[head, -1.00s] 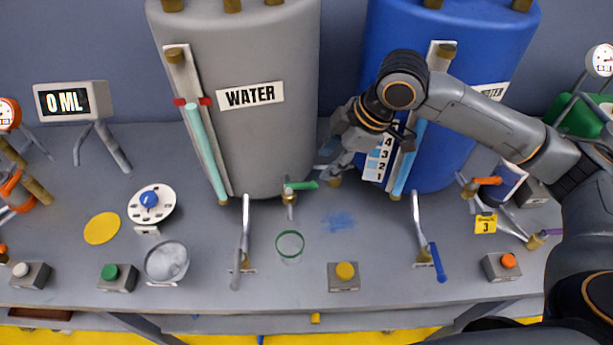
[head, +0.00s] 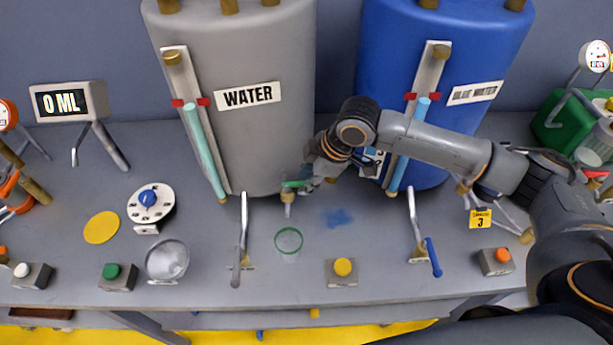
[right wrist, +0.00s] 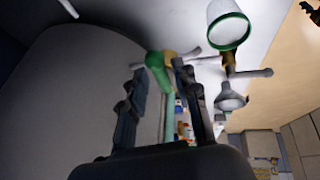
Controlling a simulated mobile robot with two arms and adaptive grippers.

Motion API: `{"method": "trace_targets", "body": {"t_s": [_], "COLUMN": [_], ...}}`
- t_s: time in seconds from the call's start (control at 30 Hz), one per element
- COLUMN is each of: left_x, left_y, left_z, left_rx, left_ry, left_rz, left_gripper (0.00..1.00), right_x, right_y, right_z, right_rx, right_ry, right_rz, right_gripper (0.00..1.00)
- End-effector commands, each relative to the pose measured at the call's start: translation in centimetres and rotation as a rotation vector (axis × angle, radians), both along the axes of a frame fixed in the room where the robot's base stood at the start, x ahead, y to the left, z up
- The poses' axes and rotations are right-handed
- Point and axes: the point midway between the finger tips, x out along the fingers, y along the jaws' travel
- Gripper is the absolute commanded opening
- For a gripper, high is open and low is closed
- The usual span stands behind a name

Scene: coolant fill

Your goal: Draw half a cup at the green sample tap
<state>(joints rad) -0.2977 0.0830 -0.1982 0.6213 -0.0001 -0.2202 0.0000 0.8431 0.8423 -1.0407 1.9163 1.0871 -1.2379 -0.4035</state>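The green sample tap handle (head: 291,184) sticks out at the foot of the grey WATER tank (head: 250,130). A clear cup with a green rim (head: 288,241) stands on the bench just in front of the tap; no liquid can be made out in it. It also shows in the right wrist view (right wrist: 229,28). My right gripper (head: 311,184) is at the tap from the right. In the right wrist view its fingers (right wrist: 162,82) are apart, with the green handle (right wrist: 158,66) between their tips. Contact cannot be told. My left gripper is out of view.
A blue tank (head: 420,60) stands behind my right arm. Lever valves (head: 241,240) and (head: 420,235) and a yellow button (head: 343,268) flank the cup. A display (head: 72,102) reads 0 ML. A blue stain (head: 338,217) marks the bench right of the cup.

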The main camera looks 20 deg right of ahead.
Motion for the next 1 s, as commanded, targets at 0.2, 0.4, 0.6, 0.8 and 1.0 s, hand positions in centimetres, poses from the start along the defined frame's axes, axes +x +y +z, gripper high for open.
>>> {"method": "trace_targets", "body": {"t_s": [0.2,0.4,0.6,0.8,1.0], "left_x": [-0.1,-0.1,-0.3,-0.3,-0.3], "left_y": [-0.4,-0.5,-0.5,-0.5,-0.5], "left_z": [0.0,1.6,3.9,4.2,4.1], "left_rx": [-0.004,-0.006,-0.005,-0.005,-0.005], "left_ry": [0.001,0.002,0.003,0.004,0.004], "left_rz": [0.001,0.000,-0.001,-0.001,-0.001], "left_gripper": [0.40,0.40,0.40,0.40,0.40], "right_x": [0.0,-0.3,-0.9,-0.9,-0.9], "right_y": [0.0,0.2,0.4,0.5,0.5], "right_z": [0.0,0.5,0.5,0.1,0.0], "right_rx": [0.000,-0.001,-0.002,0.000,0.001], "right_ry": [0.000,0.003,0.004,0.000,0.000], "right_rz": [0.000,-0.051,-0.175,-0.219,-0.218], "right_gripper": [0.00,0.00,0.00,0.00,0.00]}}
